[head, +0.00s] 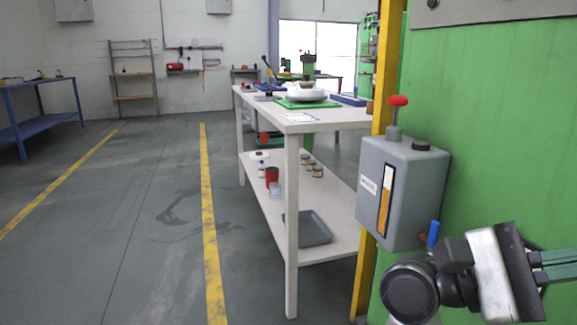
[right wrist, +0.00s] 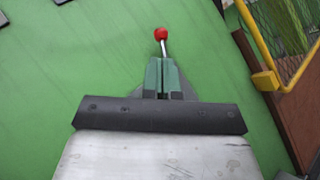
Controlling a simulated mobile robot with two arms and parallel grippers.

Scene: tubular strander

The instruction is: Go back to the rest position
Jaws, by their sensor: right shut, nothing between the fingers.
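My right gripper (head: 558,266) is at the lower right of the head view, in front of the green machine (head: 510,130), with its fingers pointing right to the picture edge. In the right wrist view its green fingers (right wrist: 161,68) are together with nothing between them. A lever with a red ball knob (right wrist: 161,34) shows just beyond the fingertips. I cannot tell whether the fingers touch its rod. My left gripper is not in view.
A grey box (head: 402,185) with a red-knobbed top and a sight strip hangs beside the yellow post (head: 383,75), close to my right arm. A white two-shelf table (head: 291,215) stands left of it. The grey floor (head: 120,240) further left is clear. A yellow rail (right wrist: 300,65) is at the right wrist view's upper right.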

